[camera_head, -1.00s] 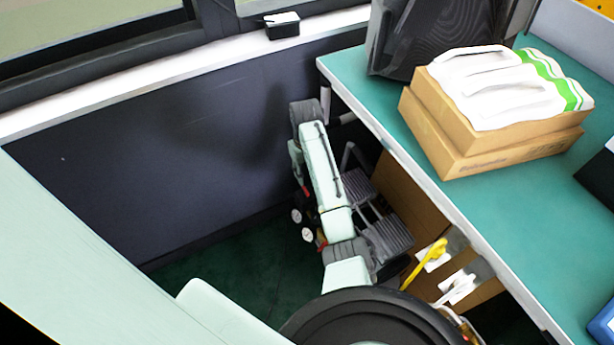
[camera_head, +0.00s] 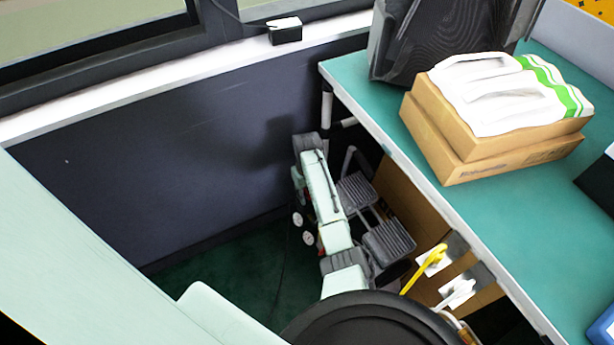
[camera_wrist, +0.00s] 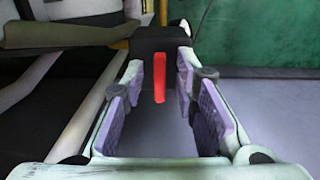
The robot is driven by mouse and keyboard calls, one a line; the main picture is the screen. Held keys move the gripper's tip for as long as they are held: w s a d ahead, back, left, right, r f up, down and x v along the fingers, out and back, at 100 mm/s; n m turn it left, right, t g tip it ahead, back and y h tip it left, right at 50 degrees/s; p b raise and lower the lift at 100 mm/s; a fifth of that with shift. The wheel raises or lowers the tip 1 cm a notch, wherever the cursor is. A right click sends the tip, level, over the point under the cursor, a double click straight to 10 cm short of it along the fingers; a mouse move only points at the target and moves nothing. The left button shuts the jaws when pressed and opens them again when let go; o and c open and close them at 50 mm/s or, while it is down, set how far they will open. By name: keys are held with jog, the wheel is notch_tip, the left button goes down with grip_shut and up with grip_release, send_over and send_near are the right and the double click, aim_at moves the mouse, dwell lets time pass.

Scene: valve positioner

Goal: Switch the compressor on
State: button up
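The compressor (camera_head: 388,240) stands on the floor under the green-topped table, with grey ribbed parts and small white gauges (camera_head: 297,219) at its left. My arm covers part of it in the head view. In the wrist view a red switch lever (camera_wrist: 159,78) stands out from a black box (camera_wrist: 162,38). My gripper (camera_wrist: 160,88) is open, with its purple-padded fingers on the left and right of the red lever. The fingers look apart from the lever, though the depth between them is hard to tell. The fingers are hidden in the head view.
The table (camera_head: 345,75) overhangs the compressor on the right and carries cardboard boxes (camera_head: 490,160) with a white-and-green bag. A dark wall (camera_head: 150,170) stands close on the left. Yellow (camera_head: 425,268) and white handles are near the table's front edge.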

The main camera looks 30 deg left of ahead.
grip_shut()
jog(key=shift+m, duration=0.4)
jog(key=m+p, duration=0.1)
jog(key=m, duration=0.1)
jog(key=shift+r+m+p, duration=0.1)
jog(key=shift+m+p, duration=0.2)
jog(key=shift+p, duration=0.05)
jog(key=m+p, duration=0.1)
jog(key=m, duration=0.3)
jog(key=shift+m, duration=0.3)
jog(key=m+p, duration=0.1)
jog(key=m, duration=0.4)
jog(key=shift+a+p, duration=0.1)
jog(key=shift+p, duration=0.2)
jog(key=shift+m+p, duration=0.3)
jog(key=shift+m, duration=2.2)
jog(key=shift+w, duration=0.1)
